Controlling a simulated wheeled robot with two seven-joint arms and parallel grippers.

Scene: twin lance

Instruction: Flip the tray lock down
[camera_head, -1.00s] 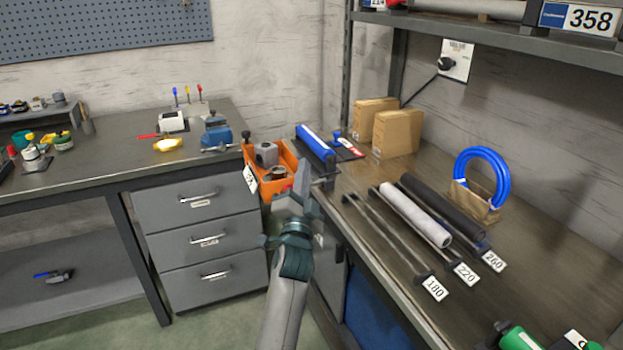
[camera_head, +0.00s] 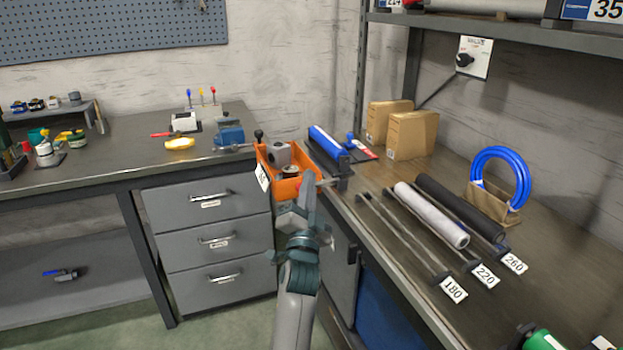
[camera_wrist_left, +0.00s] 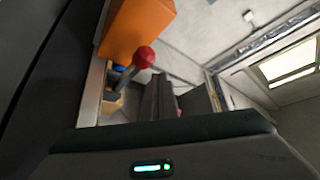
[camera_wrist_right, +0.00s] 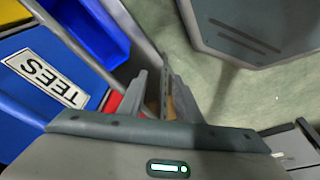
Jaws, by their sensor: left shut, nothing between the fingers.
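The orange tray (camera_head: 284,188) stands at the corner of the right bench, with grey parts in it. A black-knobbed lever (camera_head: 259,136) rises at its back left corner. In the left wrist view a red knob (camera_wrist_left: 144,57) shows beside an orange wall (camera_wrist_left: 135,28); I cannot tell for sure that it is the lock. My left gripper (camera_head: 306,193) is shut and empty, at the tray's near side in the head view, hiding part of it. In its wrist view the fingers (camera_wrist_left: 178,92) are close to the red knob, contact unclear. My right gripper (camera_wrist_right: 152,90) points down beside blue bins.
Rods and rollers (camera_head: 432,215) lie on the right bench (camera_head: 560,265). A blue clamp (camera_head: 229,134) stands on the left bench. Drawers (camera_head: 210,215) are left of my left arm. A blue bin (camera_wrist_right: 95,30) is near my right gripper.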

